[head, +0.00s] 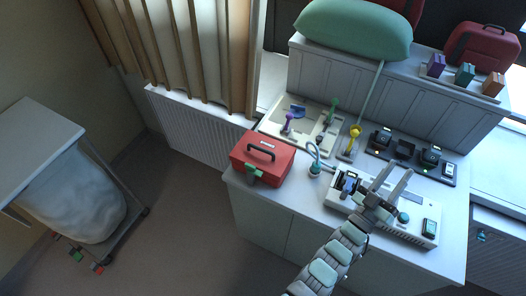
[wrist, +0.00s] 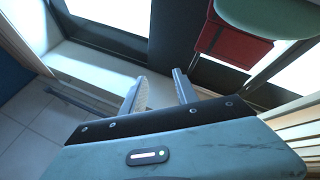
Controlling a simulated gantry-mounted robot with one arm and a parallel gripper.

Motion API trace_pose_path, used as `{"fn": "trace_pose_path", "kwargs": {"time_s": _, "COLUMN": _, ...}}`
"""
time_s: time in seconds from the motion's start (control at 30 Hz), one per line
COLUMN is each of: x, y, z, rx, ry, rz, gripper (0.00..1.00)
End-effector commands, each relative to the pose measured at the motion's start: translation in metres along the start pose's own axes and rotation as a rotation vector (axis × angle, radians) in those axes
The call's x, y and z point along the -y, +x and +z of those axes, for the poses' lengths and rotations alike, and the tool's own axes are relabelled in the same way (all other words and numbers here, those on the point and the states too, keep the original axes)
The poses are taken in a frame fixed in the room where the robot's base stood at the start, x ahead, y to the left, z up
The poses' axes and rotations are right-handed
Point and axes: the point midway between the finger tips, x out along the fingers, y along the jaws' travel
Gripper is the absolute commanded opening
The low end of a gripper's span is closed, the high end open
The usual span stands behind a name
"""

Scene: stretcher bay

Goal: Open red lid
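A red box with a black handle on its red lid (head: 265,147) sits at the left front corner of the white counter in the head view. Its lid looks closed, and a green latch or clip (head: 254,172) shows on its front. My gripper (head: 394,178) is above the right part of the counter, over a white device, well to the right of the red box. Its two fingers are apart with nothing between them. The fingers also show spread in the wrist view (wrist: 160,88), which does not show the red box on the counter.
The white device (head: 410,226) with a dark clip and cable lies under my arm. A pale tray (head: 300,122) with coloured tools stands behind the red box. Dark chargers (head: 410,152) stand at the back right. A red case (head: 481,47) and small coloured boxes stand on the upper shelf.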

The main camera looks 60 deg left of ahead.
Motion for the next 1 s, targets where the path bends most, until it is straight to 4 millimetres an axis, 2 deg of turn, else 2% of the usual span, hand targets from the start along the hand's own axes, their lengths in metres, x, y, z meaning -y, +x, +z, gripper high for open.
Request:
{"fn": "trace_pose_path", "kwargs": {"time_s": 0.03, "x": 0.035, "y": 0.020, "z": 0.016, "rx": 0.063, "ry": -0.024, "rz": -0.064, "gripper": 0.36}}
{"fn": "trace_pose_path", "kwargs": {"time_s": 0.1, "x": 0.079, "y": 0.041, "z": 0.035, "rx": 0.161, "ry": -0.071, "rz": -0.156, "gripper": 0.36}}
{"fn": "trace_pose_path", "kwargs": {"time_s": 0.17, "x": 0.117, "y": 0.056, "z": 0.047, "rx": 0.236, "ry": -0.113, "rz": -0.240, "gripper": 0.36}}
{"fn": "trace_pose_path", "kwargs": {"time_s": 0.2, "x": 0.142, "y": 0.062, "z": 0.054, "rx": 0.287, "ry": -0.144, "rz": -0.299, "gripper": 0.36}}
{"fn": "trace_pose_path", "kwargs": {"time_s": 0.33, "x": 0.223, "y": 0.071, "z": 0.067, "rx": 0.434, "ry": -0.254, "rz": -0.507, "gripper": 0.36}}
{"fn": "trace_pose_path", "kwargs": {"time_s": 0.43, "x": 0.280, "y": 0.065, "z": 0.065, "rx": 0.530, "ry": -0.346, "rz": -0.676, "gripper": 0.36}}
{"fn": "trace_pose_path", "kwargs": {"time_s": 0.5, "x": 0.316, "y": 0.054, "z": 0.058, "rx": 0.589, "ry": -0.414, "rz": -0.801, "gripper": 0.36}}
{"fn": "trace_pose_path", "kwargs": {"time_s": 0.57, "x": 0.344, "y": 0.040, "z": 0.050, "rx": 0.636, "ry": -0.475, "rz": -0.913, "gripper": 0.36}}
{"fn": "trace_pose_path", "kwargs": {"time_s": 0.7, "x": 0.394, "y": 0.000, "z": 0.017, "rx": 0.723, "ry": -0.618, "rz": -1.179, "gripper": 0.36}}
{"fn": "trace_pose_path", "kwargs": {"time_s": 0.83, "x": 0.418, "y": -0.047, "z": -0.025, "rx": 0.783, "ry": -0.749, "rz": -1.426, "gripper": 0.36}}
{"fn": "trace_pose_path", "kwargs": {"time_s": 1.0, "x": 0.423, "y": -0.097, "z": -0.076, "rx": 0.828, "ry": -0.876, "rz": -1.674, "gripper": 0.36}}
